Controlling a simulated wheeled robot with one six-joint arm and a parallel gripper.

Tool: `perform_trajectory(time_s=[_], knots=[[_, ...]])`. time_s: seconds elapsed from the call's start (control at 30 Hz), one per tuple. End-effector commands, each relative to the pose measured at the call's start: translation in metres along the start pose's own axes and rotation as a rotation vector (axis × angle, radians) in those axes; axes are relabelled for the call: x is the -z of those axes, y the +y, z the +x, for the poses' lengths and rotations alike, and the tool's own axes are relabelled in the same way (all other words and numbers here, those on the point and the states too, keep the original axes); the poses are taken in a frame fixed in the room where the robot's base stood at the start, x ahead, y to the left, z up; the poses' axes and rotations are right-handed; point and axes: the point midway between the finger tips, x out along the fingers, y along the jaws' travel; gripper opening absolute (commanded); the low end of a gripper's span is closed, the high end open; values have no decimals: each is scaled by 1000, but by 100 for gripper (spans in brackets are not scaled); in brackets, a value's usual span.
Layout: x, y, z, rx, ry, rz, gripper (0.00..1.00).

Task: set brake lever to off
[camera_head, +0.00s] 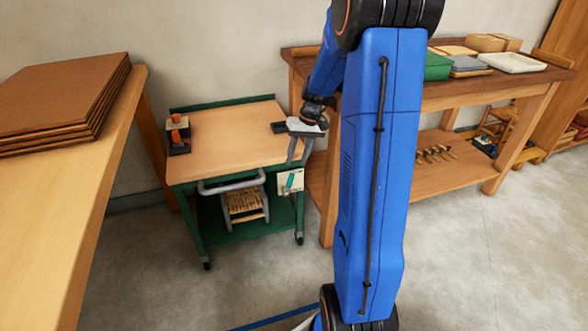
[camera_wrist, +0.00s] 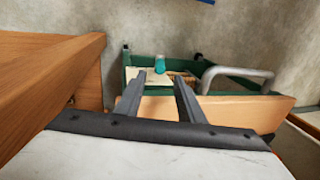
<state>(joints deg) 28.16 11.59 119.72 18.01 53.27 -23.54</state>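The brake lever is a small teal handle (camera_head: 291,181) on a cream plate (camera_head: 298,176) at the right front corner of a green cart with a wooden top (camera_head: 235,135). It looks roughly upright in the head view; no markings can be read. In the wrist view the teal handle (camera_wrist: 163,62) and part of the cream plate (camera_wrist: 148,73) show beyond the fingertips. My gripper (camera_head: 298,161) points down above the lever, apart from it. Its two fingers are spread with nothing between them, as the wrist view also shows (camera_wrist: 160,79).
A grey push handle (camera_head: 232,183) crosses the cart's front, left of the lever. An orange-topped item (camera_head: 177,135) sits on the cart top. A workbench (camera_head: 440,172) stands close at right, a table with brown boards (camera_head: 62,98) at left.

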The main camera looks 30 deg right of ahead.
Motion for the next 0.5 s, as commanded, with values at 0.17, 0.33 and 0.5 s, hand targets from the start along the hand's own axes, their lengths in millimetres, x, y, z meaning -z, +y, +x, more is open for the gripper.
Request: perform_trajectory(time_s=[0.17,0.33,0.5], knots=[[0,0,-18,0,1,1,35],[0,0,-22,0,0,1,35],[0,0,-22,0,0,1,35]])
